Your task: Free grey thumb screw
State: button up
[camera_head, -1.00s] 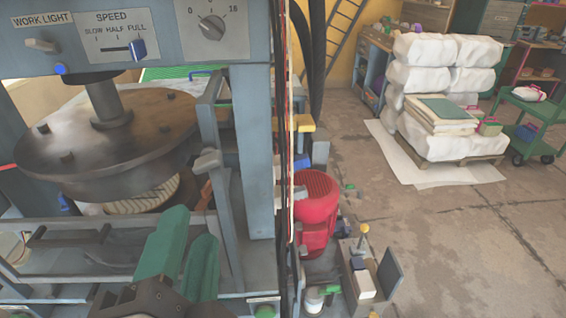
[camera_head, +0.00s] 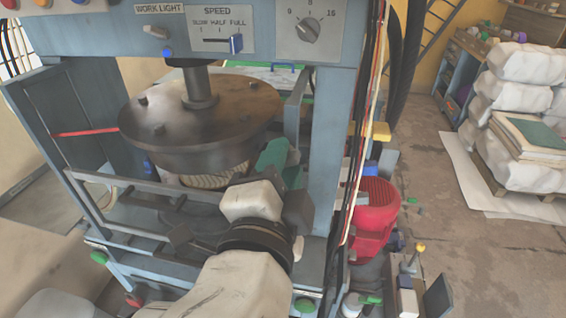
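My gripper (camera_head: 277,158) has green fingers and reaches up at the right front of the press, beside the upright post. A small grey piece (camera_head: 293,157), which looks like the grey thumb screw, shows at the post right against the green fingertips. My fingers partly cover it, so I cannot tell whether they touch or grip it. The gap between the fingers is hidden, as my wrist and pale arm stand in front.
The press has a round dark platen (camera_head: 203,108) above a pale ribbed stack (camera_head: 215,177). A front guard rail (camera_head: 130,184) crosses before it. A control panel (camera_head: 245,30) is overhead. A red motor (camera_head: 374,215) and cables (camera_head: 365,130) stand to the right.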

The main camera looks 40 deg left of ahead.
grip_shut()
dwell(0.3)
